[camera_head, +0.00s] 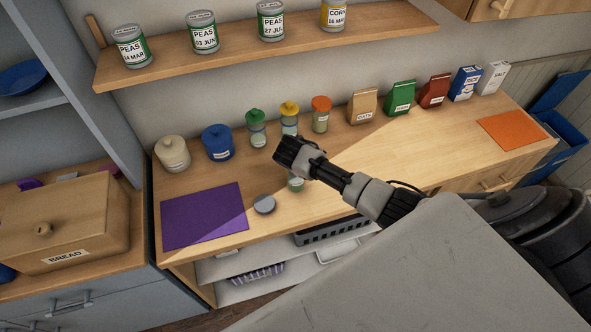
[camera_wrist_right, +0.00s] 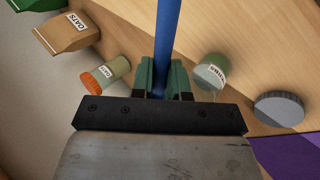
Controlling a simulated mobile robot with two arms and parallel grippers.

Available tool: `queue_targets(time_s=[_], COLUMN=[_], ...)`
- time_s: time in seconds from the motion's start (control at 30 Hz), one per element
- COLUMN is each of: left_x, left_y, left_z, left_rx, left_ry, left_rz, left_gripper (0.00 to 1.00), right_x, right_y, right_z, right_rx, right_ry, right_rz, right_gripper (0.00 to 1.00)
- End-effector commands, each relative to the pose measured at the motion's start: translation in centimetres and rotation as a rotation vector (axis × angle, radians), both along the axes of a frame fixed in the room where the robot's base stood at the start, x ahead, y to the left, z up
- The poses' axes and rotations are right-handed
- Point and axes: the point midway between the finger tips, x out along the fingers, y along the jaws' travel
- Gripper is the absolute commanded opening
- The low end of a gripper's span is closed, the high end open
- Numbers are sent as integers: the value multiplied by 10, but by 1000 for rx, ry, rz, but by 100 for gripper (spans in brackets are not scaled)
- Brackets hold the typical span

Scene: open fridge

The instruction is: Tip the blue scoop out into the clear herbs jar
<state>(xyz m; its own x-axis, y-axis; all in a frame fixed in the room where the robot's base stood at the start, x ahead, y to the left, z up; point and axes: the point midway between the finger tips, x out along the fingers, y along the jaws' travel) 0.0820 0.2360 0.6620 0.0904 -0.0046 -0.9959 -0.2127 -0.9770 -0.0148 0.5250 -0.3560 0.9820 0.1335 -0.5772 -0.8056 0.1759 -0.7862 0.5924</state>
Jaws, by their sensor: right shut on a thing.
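My right gripper (camera_wrist_right: 166,75) is shut on the blue scoop (camera_wrist_right: 167,30), whose handle runs up out of the right wrist view. The scoop's bowl is not visible, so I cannot tell its tilt or contents. In the head view my right gripper (camera_head: 284,150) is over the counter, and the scoop cannot be made out there. A clear jar with green contents (camera_wrist_right: 209,74) stands beside the gripper without a lid; its label is too small to read surely. In the head view this jar (camera_head: 295,184) is partly hidden behind my arm. My left gripper is not in view.
A grey round lid (camera_head: 264,204) lies by a purple mat (camera_head: 203,216). Along the back stand canisters, jars with green (camera_head: 256,128), yellow and orange lids (camera_head: 320,113), and several packets. An orange mat (camera_head: 513,130) lies at the right. The counter's right-middle is clear.

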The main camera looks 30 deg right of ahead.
Motion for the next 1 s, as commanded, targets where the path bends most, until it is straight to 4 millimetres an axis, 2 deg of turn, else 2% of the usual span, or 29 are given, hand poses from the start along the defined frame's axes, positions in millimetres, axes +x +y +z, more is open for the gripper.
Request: queue_targets(time_s=[0.33, 0.6, 0.87, 1.0], left_x=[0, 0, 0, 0], left_y=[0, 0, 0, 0], left_z=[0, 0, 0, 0], left_rx=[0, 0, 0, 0], left_ry=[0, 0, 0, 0], left_rz=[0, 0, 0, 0], left_gripper=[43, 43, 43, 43], right_x=[0, 0, 0, 1], right_y=[-1, -2, -2, -3], right_z=[-1, -1, -1, -2], right_rx=[65, 298, 311, 435], right_ry=[15, 67, 70, 96], right_rz=[1, 0, 1, -3], right_gripper=[0, 0, 0, 0])
